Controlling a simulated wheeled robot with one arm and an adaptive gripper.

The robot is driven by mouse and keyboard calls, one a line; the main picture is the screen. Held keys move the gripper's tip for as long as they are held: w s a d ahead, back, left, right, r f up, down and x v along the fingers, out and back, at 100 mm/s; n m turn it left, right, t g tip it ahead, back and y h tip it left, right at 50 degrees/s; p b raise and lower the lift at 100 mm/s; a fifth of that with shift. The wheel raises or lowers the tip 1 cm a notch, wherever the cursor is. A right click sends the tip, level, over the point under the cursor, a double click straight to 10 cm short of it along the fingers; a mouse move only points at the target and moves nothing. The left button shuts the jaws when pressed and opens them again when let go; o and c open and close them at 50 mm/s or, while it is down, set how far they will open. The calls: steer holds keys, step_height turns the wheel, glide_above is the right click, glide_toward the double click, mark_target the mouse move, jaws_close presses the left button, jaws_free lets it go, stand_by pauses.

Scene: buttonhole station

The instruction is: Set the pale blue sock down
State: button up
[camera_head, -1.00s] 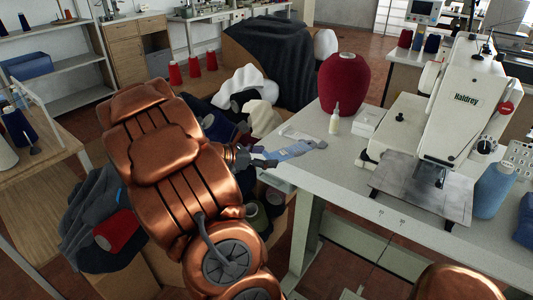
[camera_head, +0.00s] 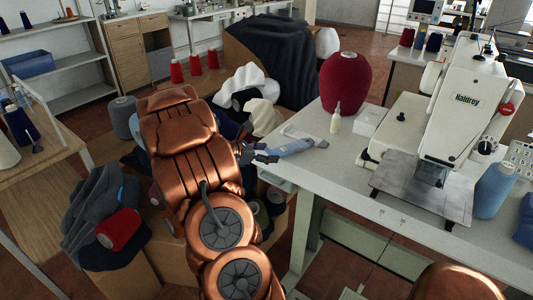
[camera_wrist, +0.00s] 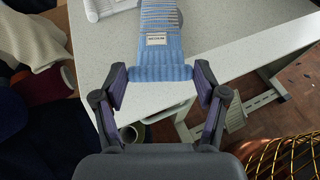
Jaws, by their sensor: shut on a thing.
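The pale blue sock (camera_head: 290,147) is at the left corner of the pale worktable (camera_head: 345,165). My gripper (camera_wrist: 160,78) is shut on the sock's ribbed cuff in the wrist view, with a finger at each side. The sock (camera_wrist: 161,55) stretches away from the fingers over the tabletop, with a white label and a striped part towards its far end. In the head view my gripper (camera_head: 262,155) is at the sock's left end, just off the table edge. I cannot tell whether the sock touches the tabletop.
A white bottle (camera_head: 335,122), a small white box (camera_head: 369,121) and a big dark red yarn cone (camera_head: 344,83) stand behind the sock. The sewing machine (camera_head: 455,120) is to the right. Bare tabletop lies in front. Bins with cloth and yarn crowd the left.

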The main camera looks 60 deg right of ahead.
steer(key=o, duration=1)
steer(key=shift+r, duration=0.1)
steer(key=v, duration=1.2)
steer(key=s+a+m+t+y, duration=0.1)
steer(key=s+a+m+y, duration=0.2)
steer(key=a, duration=1.1)
steer(key=s+a+m+t+y, duration=0.2)
steer(key=s+a+m+y, duration=0.2)
steer(key=a, duration=1.1)
steer(key=s+a+m+t+y, duration=0.1)
steer(key=s+a+m+y, duration=0.3)
steer(key=s+a, duration=0.4)
steer(key=shift+s+a+t, duration=0.15)
steer(key=shift+a+t, duration=0.25)
steer(key=shift+a, duration=3.15)
steer(key=shift+t, duration=0.4)
steer(key=r+p, duration=0.8)
steer(key=r, duration=0.1)
steer(key=r+p, duration=0.4)
steer(key=shift+w+r+p, duration=0.3)
steer(key=shift+w+p, duration=0.05)
